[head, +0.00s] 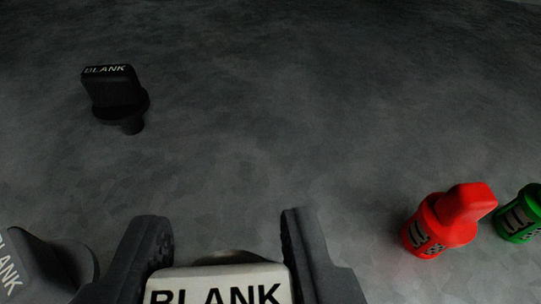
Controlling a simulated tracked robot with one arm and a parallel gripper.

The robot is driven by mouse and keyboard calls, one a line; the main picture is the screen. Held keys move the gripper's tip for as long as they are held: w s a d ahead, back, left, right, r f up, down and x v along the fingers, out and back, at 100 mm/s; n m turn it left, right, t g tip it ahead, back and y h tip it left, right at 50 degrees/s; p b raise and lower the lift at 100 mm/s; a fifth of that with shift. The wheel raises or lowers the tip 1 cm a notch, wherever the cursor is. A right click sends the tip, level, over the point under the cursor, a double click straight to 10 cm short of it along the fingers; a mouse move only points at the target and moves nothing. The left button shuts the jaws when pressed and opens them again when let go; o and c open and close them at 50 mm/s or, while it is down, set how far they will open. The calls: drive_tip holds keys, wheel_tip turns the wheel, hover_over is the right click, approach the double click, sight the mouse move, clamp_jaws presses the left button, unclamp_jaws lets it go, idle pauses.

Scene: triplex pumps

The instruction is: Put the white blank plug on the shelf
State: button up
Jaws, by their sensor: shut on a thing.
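The white blank plug (220,281) is at the bottom middle of the head view, with dark "BLANK" lettering on its near face. My gripper (222,240) is shut on it, with one dark finger on its left side and one on its right. The lower part of the plug is cut off by the picture edge. I cannot tell how far it is from the surface beneath. No shelf can be made out in this view.
A black blank plug (115,92) stands at the upper left. A grey blank plug (45,265) lies at the lower left, close to my left finger. A red plug (447,222) and a green plug (520,215) are at the right. The grey surface between is clear.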

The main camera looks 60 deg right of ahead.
sight(246, 257)
drive_tip(key=shift+w+d+f, duration=0.1)
drive_tip(key=shift+w+d, duration=0.2)
drive_tip(key=shift+d, duration=0.3)
drive_tip(key=shift+w+d+f, duration=0.1)
drive_tip(key=shift+w+d, duration=0.15)
drive_tip(key=shift+d, duration=0.3)
wheel_tip(246, 257, down, 3)
drive_tip(key=shift+f+b, duration=0.2)
drive_tip(key=shift+b, duration=0.85)
drive_tip(key=shift+r, duration=0.1)
drive_tip(key=o, duration=1)
drive_tip(key=p+v, duration=0.3)
drive_tip(key=v, duration=0.9)
drive_tip(key=shift+a, duration=0.1)
